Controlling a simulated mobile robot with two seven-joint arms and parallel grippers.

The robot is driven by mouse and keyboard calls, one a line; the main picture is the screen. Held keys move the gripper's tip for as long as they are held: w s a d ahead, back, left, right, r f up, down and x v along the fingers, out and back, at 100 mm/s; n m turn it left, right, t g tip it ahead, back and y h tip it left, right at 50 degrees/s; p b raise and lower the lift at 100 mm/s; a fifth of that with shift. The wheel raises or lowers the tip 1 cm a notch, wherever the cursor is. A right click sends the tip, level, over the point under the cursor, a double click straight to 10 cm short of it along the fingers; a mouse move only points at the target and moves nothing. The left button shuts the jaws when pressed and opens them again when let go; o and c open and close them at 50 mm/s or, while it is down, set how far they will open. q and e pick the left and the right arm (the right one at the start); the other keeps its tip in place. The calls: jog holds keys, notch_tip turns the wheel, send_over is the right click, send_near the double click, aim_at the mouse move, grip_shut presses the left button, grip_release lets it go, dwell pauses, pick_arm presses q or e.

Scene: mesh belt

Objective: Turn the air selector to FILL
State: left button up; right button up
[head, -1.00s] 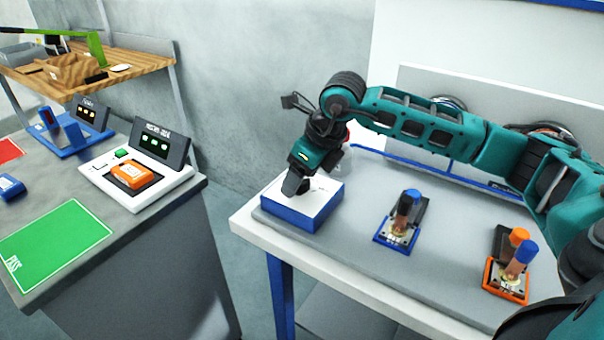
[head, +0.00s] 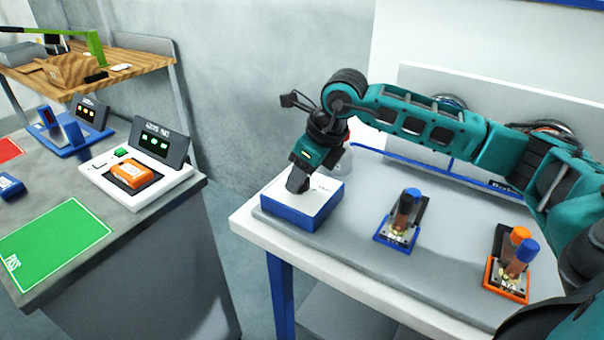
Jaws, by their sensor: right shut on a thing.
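A white-topped box with blue sides (head: 303,207) stands at the left end of the grey mat on the white table. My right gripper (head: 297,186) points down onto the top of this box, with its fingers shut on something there. The gripper hides the thing between its fingers; it may be the air selector's knob, but I cannot read a FILL mark or see which way it points. My left gripper is not in view.
On the mat stand a blue-framed fixture (head: 402,225) and an orange-framed fixture (head: 508,265), both upright. A grey bench at left holds a white scale-like device (head: 135,185) with an orange piece and a green mat (head: 55,244). A gap separates bench and table.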

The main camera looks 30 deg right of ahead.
jog(key=n+g+y+b, duration=0.1)
jog(key=n, duration=0.2)
jog(key=shift+w+d+n, duration=0.1)
jog(key=shift+n, duration=0.3)
jog(key=n+g, duration=0.1)
jog(key=n, duration=0.1)
jog(key=n+y+b, duration=0.1)
jog(key=n, duration=0.2)
jog(key=shift+w+n+g, duration=0.15)
jog(key=shift+n+g, duration=0.15)
jog(key=shift+g, duration=0.1)
jog(key=n+g, duration=0.1)
jog(key=n, duration=0.1)
jog(key=n+g+b, duration=0.1)
jog(key=n, duration=0.2)
jog(key=shift+w+y, duration=0.15)
jog(key=shift+y, duration=0.15)
jog(key=shift+n+g, duration=0.5)
jog(key=shift+n, duration=0.9)
jog(key=o, duration=1.1)
jog(key=shift+c, duration=0.2)
jog(key=shift+d+r, duration=0.1)
